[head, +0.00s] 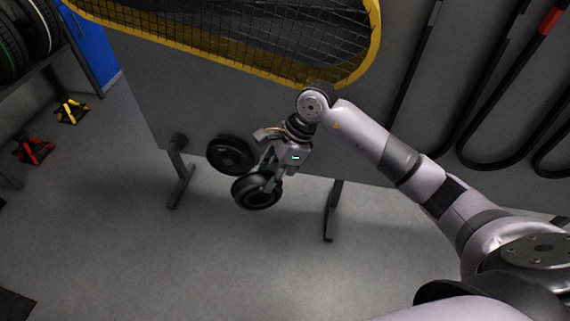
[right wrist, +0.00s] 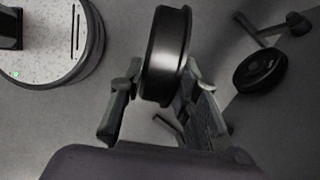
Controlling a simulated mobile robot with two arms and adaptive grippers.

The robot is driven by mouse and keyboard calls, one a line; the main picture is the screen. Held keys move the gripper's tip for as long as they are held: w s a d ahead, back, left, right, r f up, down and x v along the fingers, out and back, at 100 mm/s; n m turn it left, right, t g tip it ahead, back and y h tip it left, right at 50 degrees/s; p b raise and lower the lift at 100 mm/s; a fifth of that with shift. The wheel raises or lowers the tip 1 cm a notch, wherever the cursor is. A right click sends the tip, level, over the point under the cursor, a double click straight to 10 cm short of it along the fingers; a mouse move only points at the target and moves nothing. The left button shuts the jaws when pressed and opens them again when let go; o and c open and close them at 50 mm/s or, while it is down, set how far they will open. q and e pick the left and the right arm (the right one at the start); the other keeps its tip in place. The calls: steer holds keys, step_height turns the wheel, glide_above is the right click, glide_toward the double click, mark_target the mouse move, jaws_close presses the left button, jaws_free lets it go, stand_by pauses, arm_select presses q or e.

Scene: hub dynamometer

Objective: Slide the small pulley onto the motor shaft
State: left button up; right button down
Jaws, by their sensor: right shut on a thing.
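The small pulley (head: 257,193), a black grooved wheel, is held in my right gripper (head: 268,182), in front of the grey panel and above the floor. In the right wrist view the pulley (right wrist: 166,55) stands edge-on between the two fingers, which close on it from both sides. A second black disc (head: 230,155) is at the lower part of the panel, close left of and above the held pulley; in the wrist view this disc (right wrist: 260,68) is apart from it, to the right. I cannot make out the motor shaft. My left gripper is not in view.
The grey panel (head: 190,100) stands on feet (head: 178,188). A yellow-framed mesh guard (head: 300,40) and black belts (head: 480,90) are on it. Red (head: 33,149) and yellow (head: 71,110) stands sit on the floor at left. The floor in front is clear.

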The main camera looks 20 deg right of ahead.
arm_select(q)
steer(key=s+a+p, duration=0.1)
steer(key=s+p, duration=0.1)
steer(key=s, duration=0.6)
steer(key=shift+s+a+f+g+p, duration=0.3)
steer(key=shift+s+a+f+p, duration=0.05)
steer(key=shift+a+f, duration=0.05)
arm_select(e)
steer(key=shift+d+f+m+t, duration=0.8)
steer(key=shift+d+m, duration=0.2)
steer(key=shift+m, duration=0.35)
steer(key=shift+d+f+m+t, duration=0.65)
steer(key=shift+d+m+t, duration=0.3)
steer(key=shift+m, duration=0.4)
